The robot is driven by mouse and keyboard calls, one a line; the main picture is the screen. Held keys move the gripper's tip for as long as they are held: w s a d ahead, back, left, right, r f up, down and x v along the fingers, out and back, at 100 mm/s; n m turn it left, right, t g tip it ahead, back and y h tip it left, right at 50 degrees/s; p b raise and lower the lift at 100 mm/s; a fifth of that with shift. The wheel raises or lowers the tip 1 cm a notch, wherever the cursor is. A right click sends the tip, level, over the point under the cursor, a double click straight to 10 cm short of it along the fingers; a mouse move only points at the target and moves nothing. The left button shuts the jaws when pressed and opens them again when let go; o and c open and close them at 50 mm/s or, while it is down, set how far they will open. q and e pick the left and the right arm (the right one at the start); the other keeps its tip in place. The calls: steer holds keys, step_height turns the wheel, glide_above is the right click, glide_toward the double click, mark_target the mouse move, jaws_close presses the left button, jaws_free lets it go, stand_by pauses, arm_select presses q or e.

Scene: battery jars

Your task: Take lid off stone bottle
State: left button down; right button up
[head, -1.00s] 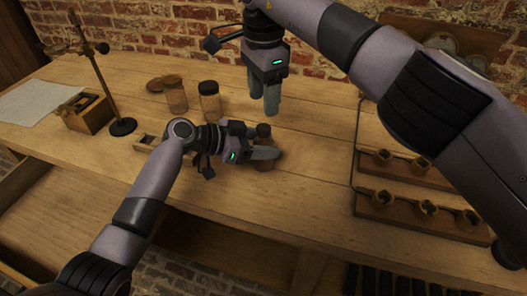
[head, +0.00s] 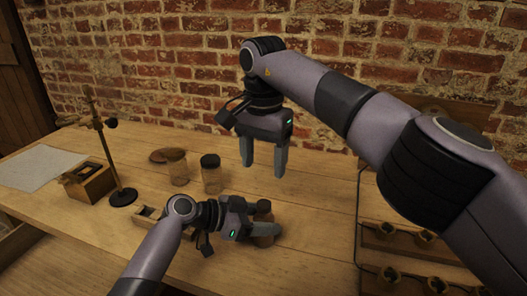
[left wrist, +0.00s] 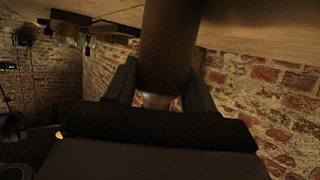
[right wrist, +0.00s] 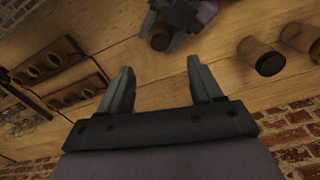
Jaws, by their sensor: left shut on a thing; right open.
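The brown stone bottle (head: 264,239) stands at the near part of the bench, with a dark round top (head: 264,206) on it. My left gripper (head: 262,226) is shut around the bottle's body and partly hides it. In the left wrist view, the brown bottle (left wrist: 168,45) fills the gap between the fingers. My right gripper (head: 264,170) points down, open and empty, above the bottle and apart from it. In the right wrist view, the bottle's dark top (right wrist: 160,38) lies beyond the open fingers (right wrist: 160,72).
Two glass jars (head: 211,178) (head: 176,170) stand behind and left of the bottle. A stand (head: 122,195) and a small wooden box (head: 88,182) are farther left. A wooden rack with several cups (head: 420,243) is at right. Bare bench lies between bottle and rack.

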mark_target(264, 204)
step_height(264, 204, down, 10)
steer(key=shift+f, duration=0.15)
stand_by(0.3)
jaws_close()
steer(key=shift+r, duration=0.2)
stand_by(0.4)
steer(key=shift+r, duration=0.9)
